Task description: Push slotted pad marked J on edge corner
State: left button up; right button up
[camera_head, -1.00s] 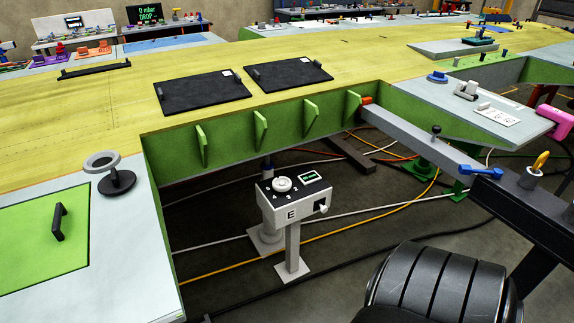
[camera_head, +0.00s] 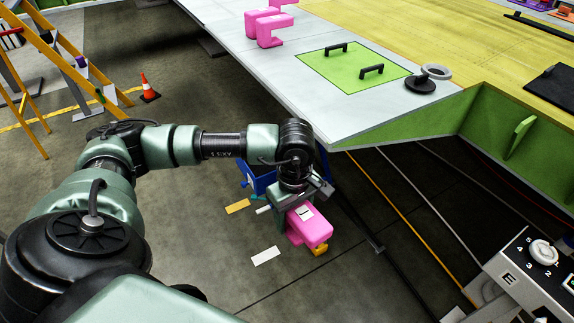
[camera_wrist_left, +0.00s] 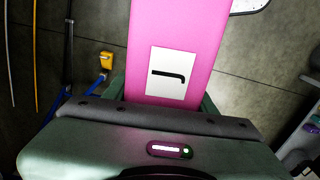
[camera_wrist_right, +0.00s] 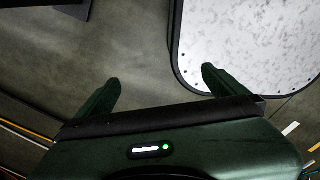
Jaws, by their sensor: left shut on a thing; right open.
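A pink slotted pad (camera_head: 311,228) is held in my left gripper (camera_head: 295,208), below and in front of the wing's near corner. The left wrist view shows the pad (camera_wrist_left: 172,30) close up, with a white label marked J (camera_wrist_left: 172,77). My left gripper is shut on it, and the pad is apart from the wing edge. The wing's pale corner (camera_head: 330,125) has a green side wall. My right gripper (camera_wrist_right: 158,88) shows only in the right wrist view, open and empty.
Other pink pads (camera_head: 266,25) sit on the wing's far edge. A green panel (camera_head: 345,75) with black handles and a black round-based fixture (camera_head: 420,84) lie on top. A control box marked E (camera_head: 530,270) stands at right. A cone (camera_head: 148,88) and orange ladder (camera_head: 70,60) are at left.

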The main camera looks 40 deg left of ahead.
pick_arm(q)
jog(key=w+a+r+n, duration=0.6)
jog(key=a+r+n, duration=0.25)
jog(key=n, duration=0.85)
jog(key=w, duration=0.1)
jog(key=w+d, duration=0.1)
jog(key=w, duration=0.1)
jog(key=w+d, duration=0.1)
jog(key=w, duration=0.1)
jog(key=shift+d+f, duration=0.1)
jog(key=shift+d, duration=0.15)
pick_arm(e)
jog(key=shift+w+a, duration=0.1)
jog(key=shift+a, duration=0.2)
jog(key=shift+a+f, duration=0.1)
jog(key=shift+a, duration=0.1)
pick_arm(q)
jog(key=shift+w+d, duration=0.1)
jog(key=shift+w, duration=0.1)
jog(key=w, duration=0.1)
jog(key=w+d, duration=0.1)
jog(key=w, duration=0.1)
jog(key=w+d, duration=0.1)
jog(key=shift+w+f+b, duration=0.1)
jog(key=shift+w+b, duration=0.25)
pick_arm(e)
jog(key=shift+d+f, duration=0.15)
jog(key=shift+f, duration=0.15)
dwell(0.5)
